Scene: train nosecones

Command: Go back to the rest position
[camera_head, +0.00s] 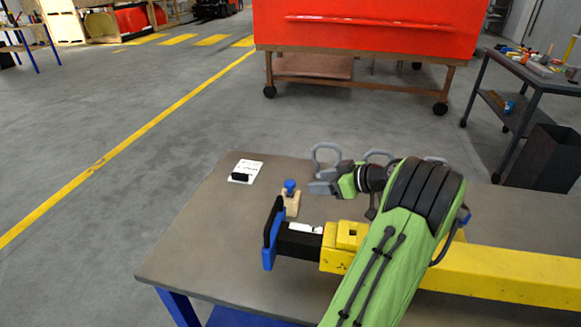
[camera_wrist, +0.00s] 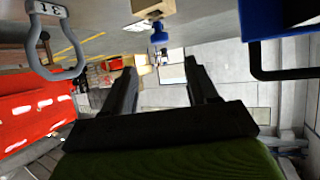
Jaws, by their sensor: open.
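My gripper (camera_head: 323,185) is held above the table (camera_head: 210,240), at the end of my green arm, which reaches in from the bottom. In the wrist view its two dark fingers (camera_wrist: 160,68) stand apart with nothing between them. A small wooden piece with a blue knob (camera_head: 291,197) stands on the table left of and nearer than my gripper. It also shows beyond the fingers in the wrist view (camera_wrist: 158,35). A grey ring-shaped handle (camera_head: 325,150) is just behind my gripper, with another (camera_head: 378,156) partly hidden by my arm.
A yellow beam (camera_head: 500,272) with a black and blue end (camera_head: 270,238) lies along the table's near side, partly behind my arm. A white card with a black object (camera_head: 245,172) lies at the far left. A red nosecone (camera_head: 365,30) on a wheeled trolley and a grey cart (camera_head: 530,75) stand beyond.

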